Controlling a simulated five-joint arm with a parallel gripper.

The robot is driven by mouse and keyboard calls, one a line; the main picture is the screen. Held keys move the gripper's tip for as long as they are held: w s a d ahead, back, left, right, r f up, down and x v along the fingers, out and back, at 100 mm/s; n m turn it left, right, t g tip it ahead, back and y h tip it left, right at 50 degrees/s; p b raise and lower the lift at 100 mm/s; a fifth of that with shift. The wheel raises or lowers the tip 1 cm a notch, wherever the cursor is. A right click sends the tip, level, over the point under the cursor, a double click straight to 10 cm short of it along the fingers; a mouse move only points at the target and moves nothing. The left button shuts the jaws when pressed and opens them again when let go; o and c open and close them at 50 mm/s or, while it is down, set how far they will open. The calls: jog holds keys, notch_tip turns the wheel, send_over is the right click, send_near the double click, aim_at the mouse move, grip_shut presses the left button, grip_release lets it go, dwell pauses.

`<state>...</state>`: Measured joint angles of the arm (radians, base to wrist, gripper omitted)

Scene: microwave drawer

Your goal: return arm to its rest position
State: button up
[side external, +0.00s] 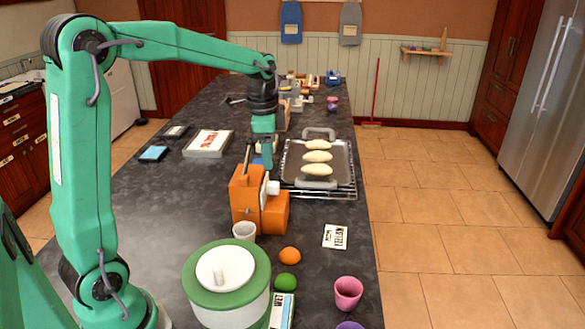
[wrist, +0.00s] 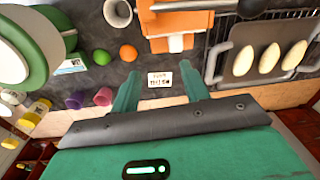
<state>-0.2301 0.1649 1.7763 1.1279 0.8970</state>
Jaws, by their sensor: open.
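My arm is green with dark joints and reaches out over the dark countertop (side external: 150,215) in the side view. My gripper (side external: 266,160) points down close to the orange device (side external: 246,200); I cannot tell whether they touch. In the wrist view my gripper (wrist: 160,84) has its two green fingers spread wide with nothing held between them. A small white printed card (wrist: 160,79) shows beyond the gap between the fingers, lying on the counter.
A tray (side external: 345,165) with pale loaves sits on a wire rack right of the gripper. A green-lidded pot (side external: 200,297), white cup (side external: 244,230), orange fruit (side external: 290,255), green fruit (side external: 286,283) and pink cup (side external: 348,292) stand nearer. The counter's left part is mostly clear.

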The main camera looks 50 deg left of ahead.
jog(key=s+d+r+n+t, duration=0.1)
jog(key=s+d+n+t, duration=0.1)
jog(key=s+d, duration=0.3)
jog(key=s+d+r+n+t, duration=0.1)
jog(key=s+d+n, duration=0.3)
jog(key=s, duration=1)
jog(key=shift+d+r+n+t, duration=0.25)
jog(key=shift+d+n+t, duration=0.1)
jog(key=shift+n+t, duration=0.5)
